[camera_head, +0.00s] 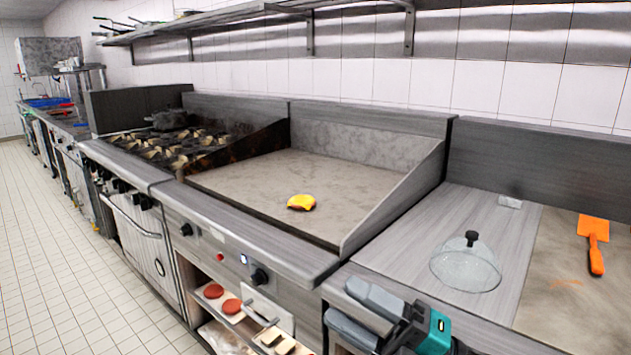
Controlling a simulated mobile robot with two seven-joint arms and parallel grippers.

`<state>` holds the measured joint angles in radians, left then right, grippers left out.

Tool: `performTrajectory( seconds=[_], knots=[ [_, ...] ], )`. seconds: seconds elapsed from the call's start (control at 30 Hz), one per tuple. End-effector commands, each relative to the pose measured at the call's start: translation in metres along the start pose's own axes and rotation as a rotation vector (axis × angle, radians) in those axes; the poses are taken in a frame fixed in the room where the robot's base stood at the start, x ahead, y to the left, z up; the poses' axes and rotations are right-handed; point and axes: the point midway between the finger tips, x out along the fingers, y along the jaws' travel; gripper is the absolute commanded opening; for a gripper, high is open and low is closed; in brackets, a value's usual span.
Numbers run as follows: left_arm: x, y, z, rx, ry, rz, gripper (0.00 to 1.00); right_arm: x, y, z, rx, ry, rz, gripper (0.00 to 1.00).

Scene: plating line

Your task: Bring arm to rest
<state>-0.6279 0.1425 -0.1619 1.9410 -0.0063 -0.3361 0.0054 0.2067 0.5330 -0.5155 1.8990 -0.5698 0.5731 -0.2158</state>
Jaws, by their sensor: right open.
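My right gripper (341,303) is at the bottom of the head view, right of centre. Its two grey fingers are apart with nothing between them, and they point to the left. It is in front of the counter's front edge, between the griddle (245,178) and the clear dome with a black knob (467,268). A patty with yellow cheese on it (301,202) lies on the griddle, well away from the gripper. My left gripper is not in view.
An orange spatula (595,240) lies on the right-hand surface. Below the griddle, an open shelf holds red patties (232,306) and bun-like pieces (271,337). A burner range (165,148) with a dark pot stands to the left. A wall shelf (250,22) runs above. The floor at left is clear.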

Motion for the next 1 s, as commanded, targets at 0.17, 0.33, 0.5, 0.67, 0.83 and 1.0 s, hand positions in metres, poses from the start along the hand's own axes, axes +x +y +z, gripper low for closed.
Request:
performTrajectory(
  seconds=[0.17,0.33,0.5,0.67,0.83,1.0],
  knots=[
    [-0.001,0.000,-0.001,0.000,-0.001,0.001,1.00,-0.053,-0.053,0.033,0.420,-0.451,0.069,0.54],
    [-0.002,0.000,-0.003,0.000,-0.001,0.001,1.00,-0.137,-0.127,0.034,0.817,-0.894,0.091,0.54],
    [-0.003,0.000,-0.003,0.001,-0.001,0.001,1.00,-0.219,-0.193,-0.005,1.140,-1.265,0.091,0.54],
    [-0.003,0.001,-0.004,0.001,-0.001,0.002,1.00,-0.261,-0.223,-0.041,1.302,-1.458,0.084,0.54],
    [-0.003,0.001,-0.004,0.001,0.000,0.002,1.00,-0.273,-0.231,-0.052,1.349,-1.514,0.083,0.54],
    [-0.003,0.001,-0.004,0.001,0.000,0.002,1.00,-0.273,-0.231,-0.052,1.349,-1.514,0.083,0.54]
  ],
)
